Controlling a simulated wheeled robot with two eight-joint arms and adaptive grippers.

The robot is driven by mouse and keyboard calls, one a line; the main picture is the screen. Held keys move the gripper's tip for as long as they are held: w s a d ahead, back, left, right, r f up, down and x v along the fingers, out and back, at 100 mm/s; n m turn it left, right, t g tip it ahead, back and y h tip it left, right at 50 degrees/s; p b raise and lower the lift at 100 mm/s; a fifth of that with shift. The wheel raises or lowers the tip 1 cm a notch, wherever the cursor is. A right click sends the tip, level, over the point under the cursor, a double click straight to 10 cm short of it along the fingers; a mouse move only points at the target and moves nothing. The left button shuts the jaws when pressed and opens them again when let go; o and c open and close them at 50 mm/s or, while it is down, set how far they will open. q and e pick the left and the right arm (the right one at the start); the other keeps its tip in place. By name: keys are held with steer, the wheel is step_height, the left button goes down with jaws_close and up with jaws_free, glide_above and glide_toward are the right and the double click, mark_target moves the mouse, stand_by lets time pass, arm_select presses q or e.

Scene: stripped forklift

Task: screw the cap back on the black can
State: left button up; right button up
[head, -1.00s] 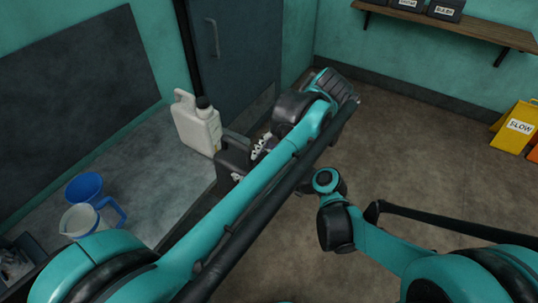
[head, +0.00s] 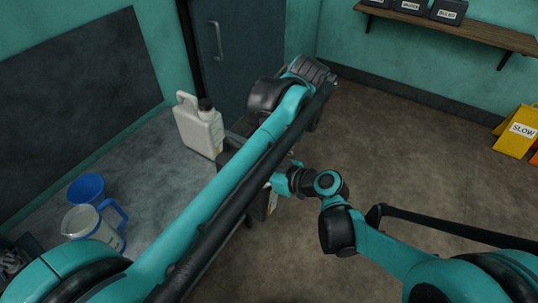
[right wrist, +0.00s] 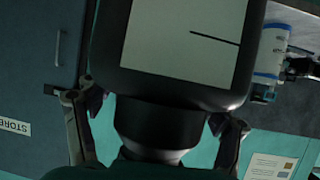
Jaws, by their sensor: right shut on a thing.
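The black can (right wrist: 182,55) fills the upper middle of the right wrist view. It has a pale label with a dark line, and its narrow end points down in the picture. My right gripper (right wrist: 157,115) has one finger on each side of a dark round cap (right wrist: 160,128) at that end; it is shut on it. The dark parts merge, so I cannot tell how far the cap is seated. In the head view my right gripper is mostly hidden behind my left arm.
A cream jug (head: 199,127) stands on the grey worktop (head: 150,165). A blue funnel (head: 87,187) and a clear measuring jug (head: 82,222) stand at its left end. A yellow SLOW sign (head: 518,130) is at far right. The floor (head: 420,150) is largely clear.

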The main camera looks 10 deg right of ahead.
arm_select(q)
steer(key=shift+s+d+f, duration=0.1)
steer(key=shift+s+d, duration=0.1)
steer(key=shift+s, duration=0.05)
arm_select(e)
steer(key=shift+w+a+r, duration=0.1)
steer(key=shift+w+r, duration=0.05)
arm_select(q)
steer(key=shift+a+f+g+h, duration=0.1)
steer(key=shift+g+h, duration=0.2)
steer(key=shift+h, duration=0.2)
steer(key=o, duration=1.1)
steer(key=shift+c, duration=0.2)
arm_select(e)
jaws_close()
arm_select(q)
steer(key=shift+o, duration=0.6)
steer(key=shift+w, duration=0.1)
steer(key=shift+a, duration=0.1)
steer(key=shift+r, duration=2.3)
steer(key=shift+o, duration=0.2)
